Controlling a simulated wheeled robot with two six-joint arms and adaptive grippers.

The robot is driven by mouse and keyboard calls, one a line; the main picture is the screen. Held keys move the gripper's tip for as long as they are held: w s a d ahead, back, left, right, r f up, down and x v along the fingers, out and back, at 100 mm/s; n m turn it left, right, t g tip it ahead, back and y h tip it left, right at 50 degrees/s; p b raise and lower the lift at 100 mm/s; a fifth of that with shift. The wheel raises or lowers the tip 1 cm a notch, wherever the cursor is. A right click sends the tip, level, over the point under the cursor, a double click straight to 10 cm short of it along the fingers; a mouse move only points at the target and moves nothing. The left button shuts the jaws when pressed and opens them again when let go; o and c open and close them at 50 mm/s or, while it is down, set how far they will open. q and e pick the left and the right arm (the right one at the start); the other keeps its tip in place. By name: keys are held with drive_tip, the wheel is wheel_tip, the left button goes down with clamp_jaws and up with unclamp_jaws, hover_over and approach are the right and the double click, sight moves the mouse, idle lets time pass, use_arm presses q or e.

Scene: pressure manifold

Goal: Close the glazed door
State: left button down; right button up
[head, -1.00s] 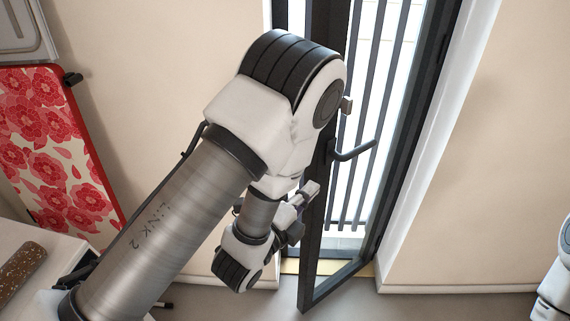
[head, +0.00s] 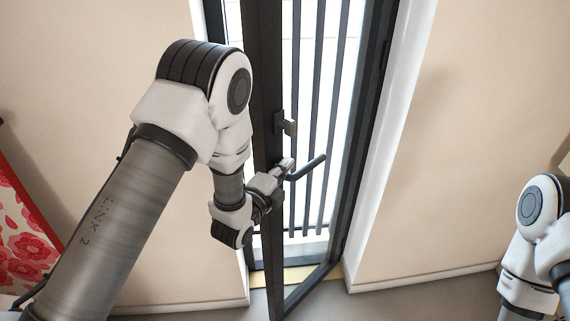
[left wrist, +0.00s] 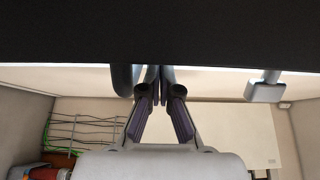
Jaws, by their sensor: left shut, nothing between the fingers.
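The glazed door (head: 264,60) has a dark frame and stands ajar, its lower free corner swung out over the floor towards me. A dark lever handle (head: 308,168) sticks out from its stile, with a small metal knob (head: 289,127) above it. My left gripper (head: 284,168) is shut and empty, at the stile close to the handle's base. In the left wrist view the closed fingers (left wrist: 158,78) point at the dark stile (left wrist: 160,35), between the handle (left wrist: 123,80) and the knob (left wrist: 265,90). I cannot tell whether they touch it. My right gripper is out of view.
The doorway has a white reveal (head: 385,150) on the right and a pale threshold (head: 300,275). Vertical bars (head: 318,80) show through the opening. A red floral panel (head: 25,235) stands at the far left. The floor before the right wall is clear.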

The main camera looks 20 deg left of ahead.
use_arm(q)
drive_tip(key=shift+d, duration=0.1)
drive_tip(key=a, duration=0.1)
drive_tip(key=w+a+b, duration=0.1)
drive_tip(key=a, duration=0.1)
drive_tip(key=w+a+b, duration=0.1)
drive_tip(key=shift+w+a, duration=0.25)
drive_tip(key=shift+a, duration=0.05)
drive_tip(key=w+a+b, duration=0.1)
drive_tip(key=w+a, duration=0.4)
drive_tip(key=a, duration=0.2)
drive_tip(key=shift+w+a+b, duration=0.2)
drive_tip(key=shift+b, duration=0.1)
drive_tip(key=shift+d, duration=0.15)
drive_tip(key=shift+f, duration=0.1)
